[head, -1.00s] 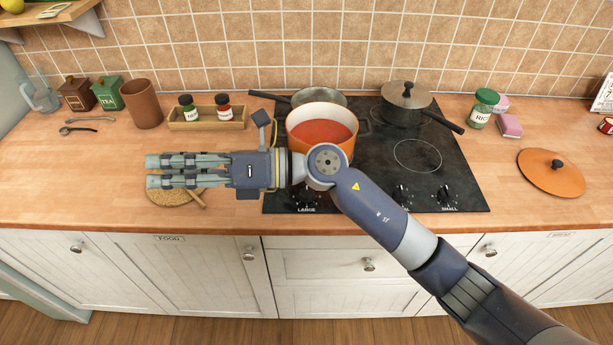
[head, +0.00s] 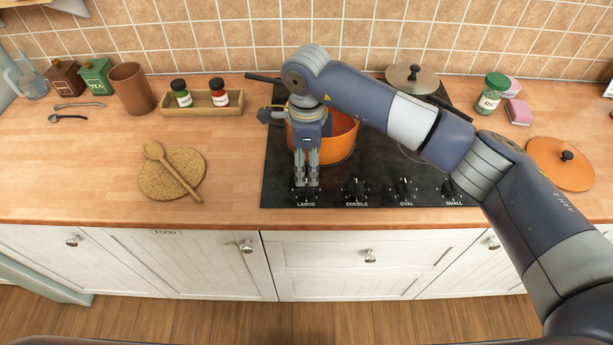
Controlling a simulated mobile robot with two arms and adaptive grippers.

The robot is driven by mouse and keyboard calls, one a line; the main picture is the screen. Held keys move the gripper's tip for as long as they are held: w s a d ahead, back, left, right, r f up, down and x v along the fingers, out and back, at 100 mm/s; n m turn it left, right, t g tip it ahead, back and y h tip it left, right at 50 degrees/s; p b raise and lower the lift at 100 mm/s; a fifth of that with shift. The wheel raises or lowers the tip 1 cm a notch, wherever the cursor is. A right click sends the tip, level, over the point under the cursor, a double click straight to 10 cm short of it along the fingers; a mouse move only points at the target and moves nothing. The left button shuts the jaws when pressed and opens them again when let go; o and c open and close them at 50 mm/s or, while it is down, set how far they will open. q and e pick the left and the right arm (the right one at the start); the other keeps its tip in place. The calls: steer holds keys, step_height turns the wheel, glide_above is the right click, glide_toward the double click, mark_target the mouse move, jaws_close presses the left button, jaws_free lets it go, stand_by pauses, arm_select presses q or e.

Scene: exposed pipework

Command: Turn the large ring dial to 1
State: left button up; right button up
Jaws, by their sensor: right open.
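The large ring dial (head: 305,194) is a black knob at the front left of the dark cooktop (head: 277,180), above the label LARGE. My right gripper (head: 307,183) points down at this dial, with its two fingers apart and the tips at or just above it. The fingers partly hide the dial. I cannot tell whether they touch it, nor read its setting. My left gripper is not in view.
An orange pot (head: 343,136) stands just behind my right gripper. The DOUBLE dial (head: 356,188), OVAL dial (head: 403,188) and SMALL dial (head: 449,188) line the front edge to the right. A wooden spoon (head: 172,170) lies on a round mat (head: 154,185) at left.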

mark_target(307, 184)
step_height(307, 184, down, 6)
steer(key=shift+r+p, duration=0.15)
steer(key=shift+p, duration=0.6)
steer(key=shift+f, duration=0.6)
steer(key=c, duration=1.1)
